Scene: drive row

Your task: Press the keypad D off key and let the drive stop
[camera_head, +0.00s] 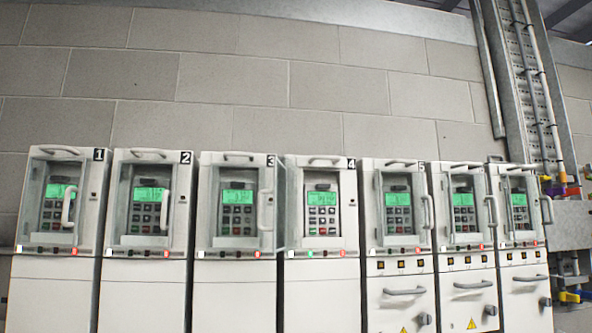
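A row of several white drive cabinets stands against the wall, with number labels rather than letters that I can read. Cabinet 4 (295,233) has its keypad (322,214) uncovered, with a lit green screen (322,198) and small grey, red and green keys below it. I cannot read the key labels, and no letter D is legible. Its clear door (283,208) appears swung open at the left side. On its lower strip a green lamp (310,253) glows brightly, with a red lamp (342,253) to the right. My gripper is not in view.
The neighbouring cabinets 3 (205,235) and 5 (368,235) have keypads behind clear doors with protruding handles, such as the handle on cabinet 3 (265,210). A metal cable tray (530,80) and coloured pipe fittings (560,188) are at the right.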

